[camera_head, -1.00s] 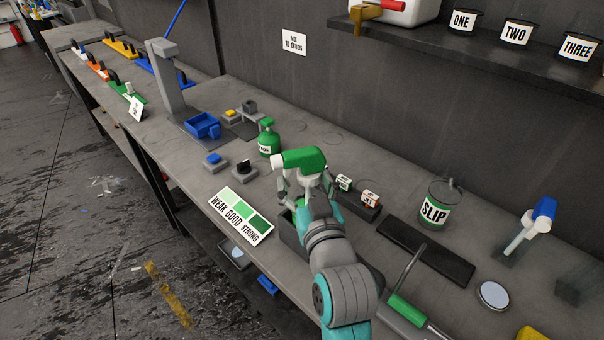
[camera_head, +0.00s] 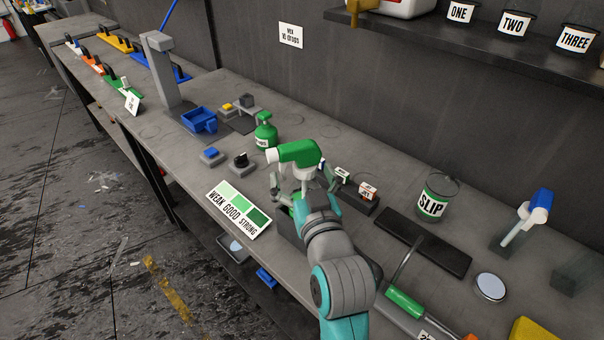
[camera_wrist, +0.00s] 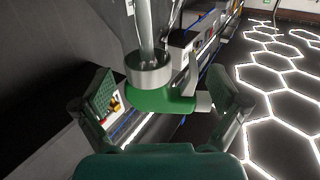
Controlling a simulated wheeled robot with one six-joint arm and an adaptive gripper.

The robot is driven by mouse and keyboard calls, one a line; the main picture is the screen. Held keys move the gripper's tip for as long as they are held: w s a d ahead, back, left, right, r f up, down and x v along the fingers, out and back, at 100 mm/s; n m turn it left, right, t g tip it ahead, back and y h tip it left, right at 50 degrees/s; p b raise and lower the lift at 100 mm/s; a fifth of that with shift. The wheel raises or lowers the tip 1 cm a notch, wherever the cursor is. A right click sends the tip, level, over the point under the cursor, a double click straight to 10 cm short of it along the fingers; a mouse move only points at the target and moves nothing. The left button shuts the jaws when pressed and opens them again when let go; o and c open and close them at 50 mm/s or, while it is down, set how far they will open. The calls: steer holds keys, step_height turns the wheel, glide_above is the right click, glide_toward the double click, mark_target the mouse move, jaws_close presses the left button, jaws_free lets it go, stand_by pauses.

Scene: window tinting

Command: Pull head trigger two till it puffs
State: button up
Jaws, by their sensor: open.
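A green spray head (camera_head: 298,154) with a white nozzle pointing left stands above the bench, over a grey holder behind the strength card. My gripper (camera_head: 301,184) is open just below and around it, one finger on each side. In the wrist view the green head (camera_wrist: 165,101) lies between the open fingers (camera_wrist: 163,95), with visible gaps on both sides. A second spray head (camera_head: 541,203), blue and white, stands at the right. No number is readable on either head.
A green spray bottle (camera_head: 265,133) stands behind the head, to its left. A WEAK GOOD STRONG card (camera_head: 238,209) lies in front. Small labelled blocks (camera_head: 367,191), a SLIP jar (camera_head: 437,198) and a dark mat (camera_head: 423,242) are to the right.

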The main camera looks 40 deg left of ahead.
steer(key=v, duration=1.2)
